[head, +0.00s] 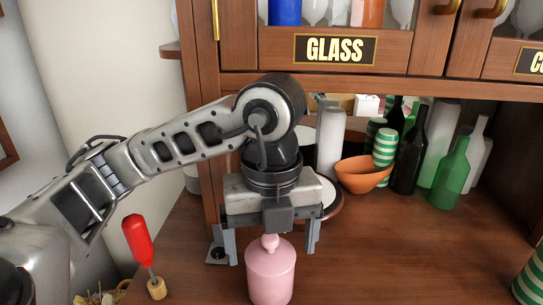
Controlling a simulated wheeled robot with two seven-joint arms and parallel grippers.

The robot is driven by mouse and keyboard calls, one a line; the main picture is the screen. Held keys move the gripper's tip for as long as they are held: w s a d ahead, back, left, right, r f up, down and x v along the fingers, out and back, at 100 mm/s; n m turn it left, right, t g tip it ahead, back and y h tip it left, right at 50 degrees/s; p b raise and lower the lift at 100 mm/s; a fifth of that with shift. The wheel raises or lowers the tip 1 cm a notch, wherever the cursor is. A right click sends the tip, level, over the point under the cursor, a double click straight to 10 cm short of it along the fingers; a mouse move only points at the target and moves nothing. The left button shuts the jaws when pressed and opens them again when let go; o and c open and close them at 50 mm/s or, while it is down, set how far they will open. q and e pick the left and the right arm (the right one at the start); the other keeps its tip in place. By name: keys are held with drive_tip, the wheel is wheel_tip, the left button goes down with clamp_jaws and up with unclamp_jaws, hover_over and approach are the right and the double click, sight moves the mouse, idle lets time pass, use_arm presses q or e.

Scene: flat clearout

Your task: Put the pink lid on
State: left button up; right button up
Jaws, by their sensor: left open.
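A pink jar (270,280) stands upright on the wooden counter at the bottom centre of the head view. A rounded pink lid with a small knob (270,241) shows at its top and appears to sit on the jar; I cannot make out a seam. My left gripper (271,252) points down right above it. Its two fingers are spread wide, one on each side of the knob, with nothing held between them. The gripper's body hides part of the counter behind. My right gripper is out of view.
A red-handled tool (138,240) stands in a cork at left. Behind are an orange bowl (362,174), green-striped cups (384,147), a dark bottle (409,165) and a green bottle (452,175). A cabinet labelled GLASS (335,49) overhangs the back. The counter right of the jar is clear.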

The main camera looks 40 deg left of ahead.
sight(272, 237)
use_arm(q)
wheel_tip(272, 237, up, 16)
drive_tip(key=p, duration=0.3)
drive_tip(key=shift+f, duration=0.1)
idle(0.4)
